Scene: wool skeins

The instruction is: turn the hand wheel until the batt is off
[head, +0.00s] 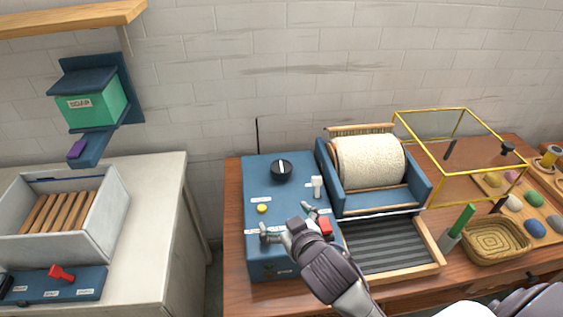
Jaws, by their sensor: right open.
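A cream-white batt (368,162) is wrapped around the drum of a blue-sided carder (424,190) on the wooden table. I cannot clearly make out a hand wheel. A blue control box (259,188) stands left of the carder. It carries a black dial (281,169), a white lever (317,184) and a yellow button (262,209). My right gripper (286,224) is open above the box's front part, its fingers spread to the left and up. A red part (325,227) shows just beside it, partly hidden. My left gripper is not in view.
A ribbed dark tray (385,247) lies in front of the carder. A woven basket (495,243), a green-handled tool (460,222) and a yellow-framed clear guard (455,165) are to the right. A white counter with a slatted bin (120,205) is at left, across a gap.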

